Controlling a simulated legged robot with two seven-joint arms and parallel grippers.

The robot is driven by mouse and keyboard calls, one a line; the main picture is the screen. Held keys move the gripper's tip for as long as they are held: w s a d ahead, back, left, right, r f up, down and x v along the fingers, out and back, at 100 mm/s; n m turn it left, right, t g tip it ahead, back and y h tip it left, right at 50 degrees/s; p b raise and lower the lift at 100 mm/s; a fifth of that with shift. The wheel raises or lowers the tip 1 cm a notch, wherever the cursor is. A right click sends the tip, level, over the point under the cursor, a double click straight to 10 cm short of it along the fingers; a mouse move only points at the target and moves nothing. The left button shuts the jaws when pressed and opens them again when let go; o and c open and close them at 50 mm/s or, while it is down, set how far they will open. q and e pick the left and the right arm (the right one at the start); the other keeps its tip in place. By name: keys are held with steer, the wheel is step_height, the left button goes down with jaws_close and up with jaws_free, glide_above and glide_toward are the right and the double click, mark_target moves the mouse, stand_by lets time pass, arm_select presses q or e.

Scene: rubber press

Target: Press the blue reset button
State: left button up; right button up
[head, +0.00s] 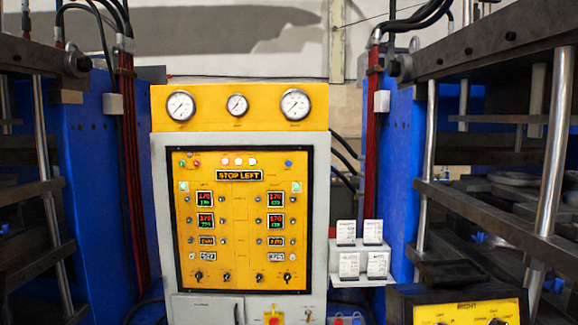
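A small blue button (289,163) sits at the upper right of the yellow control panel (240,262), right of the "STOP LEFT" sign (239,175). It is too small to tell whether it is pressed in. Neither of my grippers shows in the head view, and nothing touches the panel.
The panel is set in a grey cabinet (322,200) under a yellow strip with three gauges (237,105). Blue presses (88,180) with metal bars flank it. A white holder (362,275) juts out at its right. A yellow box marked "RIGHT" (465,312) stands lower right.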

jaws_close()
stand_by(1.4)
